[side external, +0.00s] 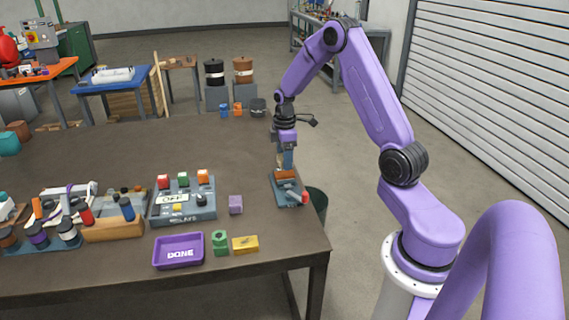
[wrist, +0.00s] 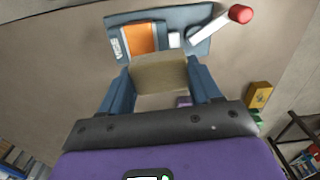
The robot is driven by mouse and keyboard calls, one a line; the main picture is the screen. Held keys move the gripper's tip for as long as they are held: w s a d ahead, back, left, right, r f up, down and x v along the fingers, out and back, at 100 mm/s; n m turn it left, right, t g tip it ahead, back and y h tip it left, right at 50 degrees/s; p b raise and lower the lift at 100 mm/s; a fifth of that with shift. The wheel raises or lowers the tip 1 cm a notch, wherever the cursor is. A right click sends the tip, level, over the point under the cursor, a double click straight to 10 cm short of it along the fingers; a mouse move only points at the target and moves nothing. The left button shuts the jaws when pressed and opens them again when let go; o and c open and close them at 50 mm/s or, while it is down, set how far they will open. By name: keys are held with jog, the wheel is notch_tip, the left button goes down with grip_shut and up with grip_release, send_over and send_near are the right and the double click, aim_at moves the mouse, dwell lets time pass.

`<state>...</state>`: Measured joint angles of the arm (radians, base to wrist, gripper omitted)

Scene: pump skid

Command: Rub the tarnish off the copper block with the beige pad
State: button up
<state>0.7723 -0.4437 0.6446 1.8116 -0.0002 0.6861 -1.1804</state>
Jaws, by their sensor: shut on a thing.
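The copper block (side external: 286,174) sits in a blue-grey vise (side external: 289,191) near the table's right edge. In the wrist view the copper block (wrist: 139,38) shows orange-brown between the jaws of the vise (wrist: 197,17); how much tarnish it bears is too small to tell. My gripper (wrist: 160,84) is shut on the beige pad (wrist: 160,72), which spans between its two blue fingers. In the side view my gripper (side external: 287,158) is pointing down just above the copper block. I cannot tell whether the pad touches the block, and the pad hides part of it in the wrist view.
The vise has a lever with a red end (side external: 304,197). To its left are a lilac block (side external: 236,204), a switch panel (side external: 183,207), a purple DONE tray (side external: 179,251), a green block (side external: 220,243) and a yellow block (side external: 245,244). The table behind is mostly clear.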

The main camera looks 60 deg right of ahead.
jog(key=shift+r, duration=1.45)
